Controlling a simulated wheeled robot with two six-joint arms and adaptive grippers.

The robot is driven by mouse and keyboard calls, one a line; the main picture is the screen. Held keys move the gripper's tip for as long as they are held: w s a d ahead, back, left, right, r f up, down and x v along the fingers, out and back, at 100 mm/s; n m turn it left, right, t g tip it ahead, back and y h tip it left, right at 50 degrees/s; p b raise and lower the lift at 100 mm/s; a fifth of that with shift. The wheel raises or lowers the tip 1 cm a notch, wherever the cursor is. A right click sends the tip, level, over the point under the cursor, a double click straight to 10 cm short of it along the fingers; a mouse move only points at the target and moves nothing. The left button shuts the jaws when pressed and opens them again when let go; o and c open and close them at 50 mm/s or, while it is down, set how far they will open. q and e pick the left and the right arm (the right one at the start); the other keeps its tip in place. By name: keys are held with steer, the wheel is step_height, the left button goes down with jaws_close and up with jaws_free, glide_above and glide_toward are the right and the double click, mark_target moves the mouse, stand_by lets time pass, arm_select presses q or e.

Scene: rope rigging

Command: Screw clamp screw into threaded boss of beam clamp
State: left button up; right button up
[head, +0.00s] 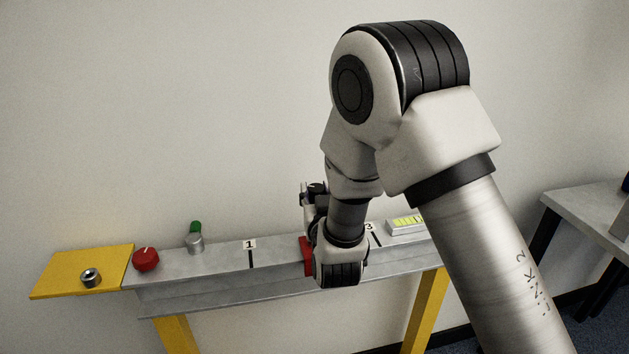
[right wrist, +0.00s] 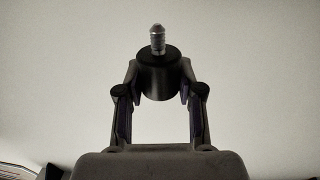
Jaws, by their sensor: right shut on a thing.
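My right gripper (right wrist: 160,90) is shut on the clamp screw in the right wrist view. The screw's black round knob (right wrist: 159,80) sits between the two fingers, and its metal threaded tip (right wrist: 157,40) points away from the gripper. In the head view my right gripper (head: 312,192) is small and partly hidden behind my own wrist, above the beam; I cannot make out the screw there. A red part (head: 305,256), apparently the beam clamp, shows on the beam beside my wrist and is mostly hidden by it. Its threaded boss is not visible. My left gripper is not in view.
The grey beam (head: 200,279) stands on yellow legs before a bare wall. A yellow plate (head: 70,262) at its left end holds a metal ring (head: 90,277).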

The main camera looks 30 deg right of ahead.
steer(key=shift+s+a+r, duration=0.2)
steer(key=shift+s, duration=0.1)
steer(key=shift+w+f+b, duration=0.1)
steer(key=shift+f+b, duration=0.35)
steer(key=shift+f, duration=0.05)
steer(key=shift+f+b, duration=1.8)
steer(key=shift+f, duration=0.4)
steer(key=shift+f+b, duration=1.15)
steer(key=o, duration=1.2)
steer(key=v, duration=0.7)
steer(key=shift+s+r, duration=0.1)
steer(key=shift+s, duration=0.25)
